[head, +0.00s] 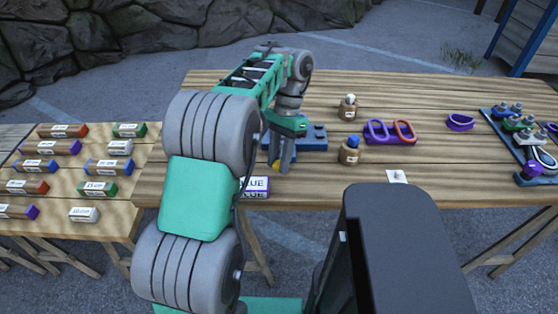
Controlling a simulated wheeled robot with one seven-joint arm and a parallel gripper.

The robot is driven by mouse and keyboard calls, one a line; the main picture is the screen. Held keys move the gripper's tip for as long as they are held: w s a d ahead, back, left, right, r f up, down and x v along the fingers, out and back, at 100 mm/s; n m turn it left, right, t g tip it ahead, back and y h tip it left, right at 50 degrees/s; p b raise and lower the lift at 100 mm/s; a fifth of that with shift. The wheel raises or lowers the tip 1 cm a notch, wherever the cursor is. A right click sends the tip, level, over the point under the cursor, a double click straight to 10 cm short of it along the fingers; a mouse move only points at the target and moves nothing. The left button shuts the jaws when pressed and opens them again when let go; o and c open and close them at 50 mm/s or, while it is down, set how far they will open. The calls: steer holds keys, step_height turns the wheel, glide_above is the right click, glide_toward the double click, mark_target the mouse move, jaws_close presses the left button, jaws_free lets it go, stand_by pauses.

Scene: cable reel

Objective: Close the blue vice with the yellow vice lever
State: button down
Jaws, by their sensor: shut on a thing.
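The blue vice (313,138) stands on the wooden table, partly hidden behind my arm. The yellow vice lever (285,163) shows at the vice's left front, pointing down toward the table's front edge. My gripper (279,158) is at the lever, pointing down, and is shut on it. My wrist covers much of the vice, so how far its jaws stand apart cannot be seen. A white sign (255,187) reading "BLUE" is on the table's front edge, just below the vice.
A left side table (65,205) holds several labelled blocks. Bare table lies behind the bottles.

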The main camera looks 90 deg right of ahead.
steer(key=shift+r, duration=0.1)
steer(key=c, duration=1.1)
jaws_free()
steer(key=shift+o, duration=0.2)
steer(key=p+v, duration=0.6)
steer(key=v, duration=0.1)
steer(key=shift+r+p, duration=0.1)
steer(key=shift+p, duration=0.25)
steer(key=shift+d+r, duration=0.2)
steer(key=shift+d, duration=0.05)
